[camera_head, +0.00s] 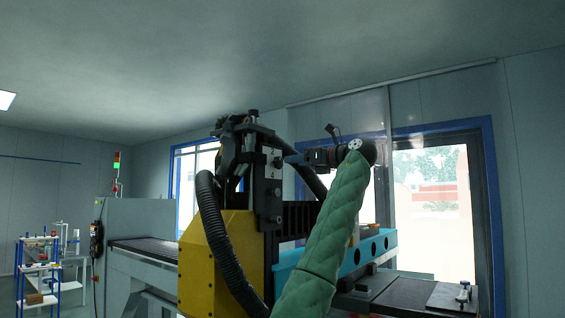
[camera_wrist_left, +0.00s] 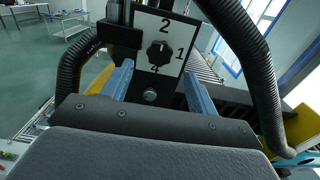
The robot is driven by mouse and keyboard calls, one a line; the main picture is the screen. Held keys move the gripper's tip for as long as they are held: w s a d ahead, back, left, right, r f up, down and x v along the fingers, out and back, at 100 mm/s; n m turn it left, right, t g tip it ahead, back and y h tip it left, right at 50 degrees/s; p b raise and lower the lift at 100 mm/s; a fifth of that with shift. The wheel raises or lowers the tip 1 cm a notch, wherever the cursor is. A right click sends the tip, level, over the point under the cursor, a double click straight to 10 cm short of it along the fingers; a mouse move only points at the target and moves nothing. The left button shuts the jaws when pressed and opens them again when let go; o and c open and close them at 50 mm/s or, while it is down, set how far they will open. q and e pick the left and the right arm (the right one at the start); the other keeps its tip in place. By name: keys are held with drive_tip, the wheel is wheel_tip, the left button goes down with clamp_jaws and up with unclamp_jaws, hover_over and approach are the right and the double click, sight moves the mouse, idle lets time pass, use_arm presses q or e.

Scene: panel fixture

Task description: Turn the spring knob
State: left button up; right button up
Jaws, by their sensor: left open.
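The spring knob (camera_wrist_left: 159,50) is a black round dial with a white mark, on a white plate (camera_wrist_left: 183,22) with the numbers 2, 1 and 4 showing around it. My left gripper (camera_wrist_left: 158,70) is open, with its two blue fingers on either side of the knob in the wrist view. The fingers look apart from the knob, and I see no contact. My right gripper is not in view.
Black corrugated hoses (camera_wrist_left: 255,70) flank the plate on both sides. A round metal button (camera_wrist_left: 149,95) sits below the knob. The machine has a yellow housing (camera_head: 205,260) and a turquoise beam (camera_head: 378,245). A shelf rack (camera_head: 38,270) stands far left.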

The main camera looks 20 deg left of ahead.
sight(280, 163)
use_arm(q)
drive_tip(key=shift+p+x, duration=0.65)
drive_tip(key=shift+x, duration=0.45)
drive_tip(key=p+x, duration=0.2)
drive_tip(key=x, duration=0.1)
drive_tip(key=shift+w+a+r, duration=0.1)
drive_tip(key=shift+a, duration=0.2)
drive_tip(key=shift+w+a, duration=0.15)
drive_tip(key=shift+a, duration=0.25)
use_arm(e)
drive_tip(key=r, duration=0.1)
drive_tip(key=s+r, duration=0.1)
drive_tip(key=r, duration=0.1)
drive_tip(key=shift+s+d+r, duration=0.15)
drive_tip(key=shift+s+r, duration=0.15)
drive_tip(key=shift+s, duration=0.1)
use_arm(q)
drive_tip(key=shift+c, duration=0.2)
drive_tip(key=c, duration=1)
